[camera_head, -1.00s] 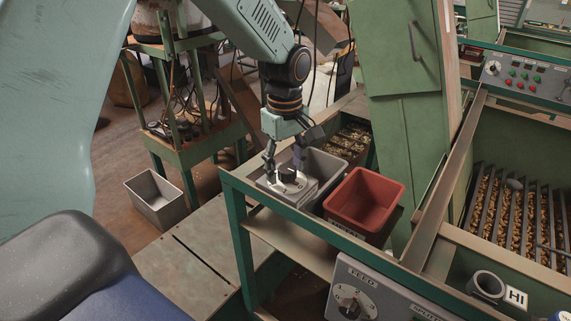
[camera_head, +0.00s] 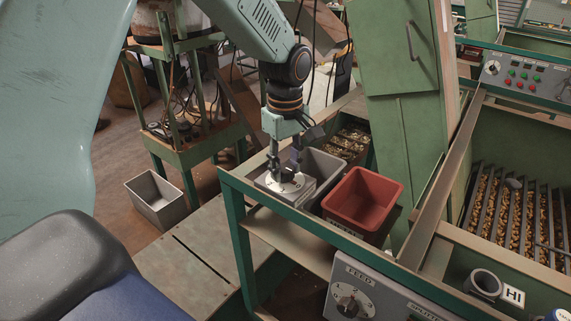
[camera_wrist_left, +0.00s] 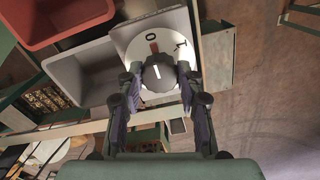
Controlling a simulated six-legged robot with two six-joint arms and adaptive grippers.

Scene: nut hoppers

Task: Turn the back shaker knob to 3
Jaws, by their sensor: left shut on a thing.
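The dark round knob (camera_head: 291,184) sits on a pale dial plate on top of a small grey box (camera_head: 303,193) at the corner of the green frame. My left gripper (camera_head: 286,175) points down and is shut on this knob. In the left wrist view the knob (camera_wrist_left: 158,73) is between the two fingertips, with a short white pointer line on its top. The white dial plate (camera_wrist_left: 143,45) shows a 0 and what looks like a 1; other marks are hidden by the knob and fingers. My right gripper is not in view.
A red bin (camera_head: 364,202) and a grey bin (camera_head: 322,166) stand right beside the knob box. A separate FEED dial (camera_head: 351,301) is on the front panel below. A green cabinet (camera_head: 410,130) rises behind the bins. A grey tray (camera_head: 156,198) lies at left.

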